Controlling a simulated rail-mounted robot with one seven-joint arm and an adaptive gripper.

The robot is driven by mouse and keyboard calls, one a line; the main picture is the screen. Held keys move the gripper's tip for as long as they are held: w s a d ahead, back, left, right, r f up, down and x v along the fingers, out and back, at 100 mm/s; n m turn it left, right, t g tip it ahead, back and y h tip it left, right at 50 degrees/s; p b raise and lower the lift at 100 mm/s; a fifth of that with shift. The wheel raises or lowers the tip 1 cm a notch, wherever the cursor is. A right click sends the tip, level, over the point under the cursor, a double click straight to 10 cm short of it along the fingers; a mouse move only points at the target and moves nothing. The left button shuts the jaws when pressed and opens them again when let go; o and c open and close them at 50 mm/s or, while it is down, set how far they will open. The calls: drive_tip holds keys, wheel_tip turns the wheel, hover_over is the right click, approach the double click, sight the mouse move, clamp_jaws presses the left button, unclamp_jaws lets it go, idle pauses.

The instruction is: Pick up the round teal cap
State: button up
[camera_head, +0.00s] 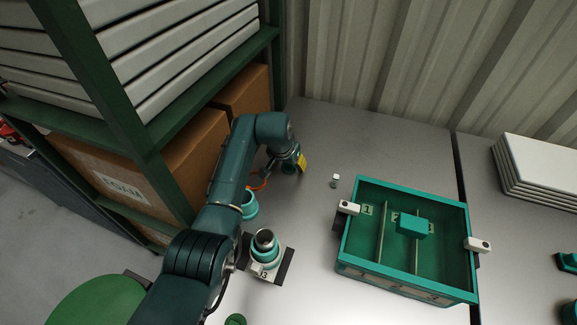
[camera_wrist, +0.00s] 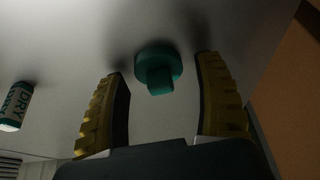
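The round teal cap (camera_wrist: 158,66) shows in the wrist view as a disc with a smaller block-like knob on it, on a grey surface. My gripper (camera_wrist: 160,68) is open, with one yellow-ridged finger on each side of the cap. I see gaps between the cap and both fingers. In the head view my gripper (camera_head: 299,165) is low over the grey table, near the cardboard boxes. The cap cannot be made out there and is probably hidden by the gripper.
A small teal-and-white cylinder reading "DRY" (camera_wrist: 17,105) lies left of the fingers. A teal divided crate (camera_head: 352,262) stands to the right. A teal-ringed part on a white plate (camera_head: 281,257) stands in front. Green shelving (camera_head: 150,150) with cardboard boxes (camera_head: 205,140) borders the left.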

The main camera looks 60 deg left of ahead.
drive_tip(key=c, duration=0.5)
drive_tip(key=shift+c, duration=0.2)
